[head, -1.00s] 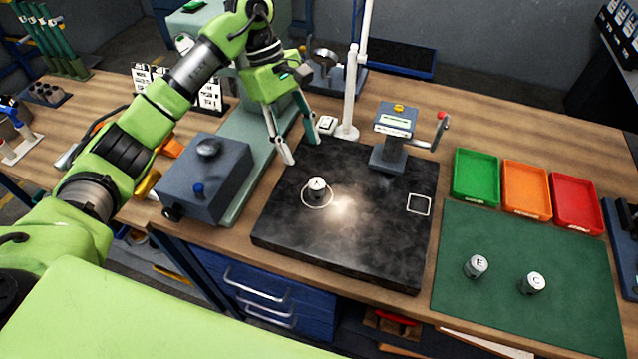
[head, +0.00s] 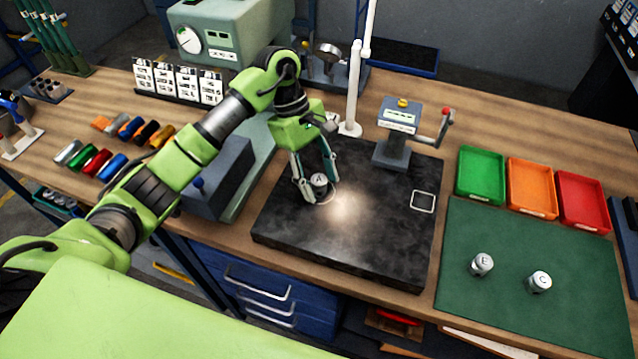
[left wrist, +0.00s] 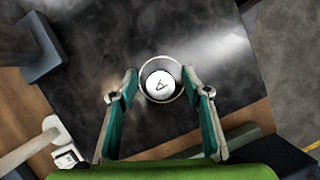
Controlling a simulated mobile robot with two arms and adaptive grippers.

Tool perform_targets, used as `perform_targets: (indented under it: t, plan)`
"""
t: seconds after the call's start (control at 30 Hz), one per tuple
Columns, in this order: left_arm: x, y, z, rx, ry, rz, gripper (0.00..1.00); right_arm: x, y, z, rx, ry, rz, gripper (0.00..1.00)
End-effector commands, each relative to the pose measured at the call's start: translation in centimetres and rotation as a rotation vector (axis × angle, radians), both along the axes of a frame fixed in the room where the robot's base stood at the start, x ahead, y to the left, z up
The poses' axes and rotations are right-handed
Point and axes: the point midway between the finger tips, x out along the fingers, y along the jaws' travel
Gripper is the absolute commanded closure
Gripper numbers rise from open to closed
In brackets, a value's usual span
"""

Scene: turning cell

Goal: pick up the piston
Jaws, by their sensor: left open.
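The piston marked A (head: 319,182) stands upright on the black surface plate (head: 385,245), inside a white ring mark. In the left wrist view the left gripper (left wrist: 165,90) has one finger on each side of the piston, with gaps showing. Two similar pistons, marked E (head: 482,264) and C (head: 540,282), stand on the green mat (head: 510,315). My right gripper is not in view.
A grey device with a crank (head: 393,135) stands on the plate's back right, near a white square mark (head: 422,201). Green (head: 481,175), orange (head: 531,187) and red (head: 582,201) trays lie behind the mat. A white post (head: 352,95) rises behind the plate. The plate's front is clear.

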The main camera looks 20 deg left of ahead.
Motion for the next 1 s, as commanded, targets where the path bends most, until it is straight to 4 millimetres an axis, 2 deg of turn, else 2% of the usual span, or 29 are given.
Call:
perform_targets:
  t: [0.07,0.23,0.27,0.53,0.67,1.0]
  plan:
    - [0.0,0.0,0.0,0.0,0.0,0.0,0.56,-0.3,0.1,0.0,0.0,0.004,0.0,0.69]
    - [0.0,0.0,0.1,0.0,0.0,0.0,0.97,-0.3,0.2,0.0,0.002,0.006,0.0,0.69]
    - [0.0,0.0,0.1,0.0,0.0,0.0,0.99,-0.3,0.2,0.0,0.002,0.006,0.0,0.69]
    - [0.0,0.0,0.1,0.0,-0.001,0.0,0.99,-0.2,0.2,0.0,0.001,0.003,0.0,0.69]
    - [0.1,0.0,1.0,-0.001,-0.005,-0.001,0.99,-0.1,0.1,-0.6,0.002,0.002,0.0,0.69]
    - [0.1,0.0,7.5,-0.001,-0.006,-0.002,0.99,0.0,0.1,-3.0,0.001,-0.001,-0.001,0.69]
